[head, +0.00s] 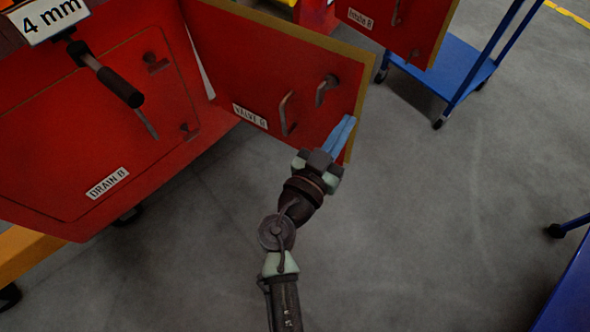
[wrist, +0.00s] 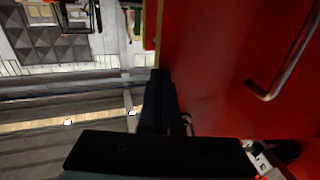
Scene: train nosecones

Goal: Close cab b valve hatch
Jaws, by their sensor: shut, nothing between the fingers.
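The cab B valve hatch (head: 265,75) is a red panel with a tan edge, labelled "VALVE B". It stands open, swung out from the red cab body. It carries a bar handle (head: 287,115) and a smaller latch handle (head: 326,89). My gripper (head: 349,122) is shut and empty, its blue fingers in front of the hatch's lower right corner. In the wrist view the dark fingers (wrist: 161,76) lie along the hatch's edge, with the red face (wrist: 215,60) and its bar handle (wrist: 287,65) on the right. I cannot tell whether they touch the panel.
The closed "DRAIN B" panel (head: 95,145) is at left, with a black-handled tool (head: 120,88) above it. Another open red hatch, "Intake B" (head: 400,25), is at top right. A blue cart (head: 450,70) stands behind it.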

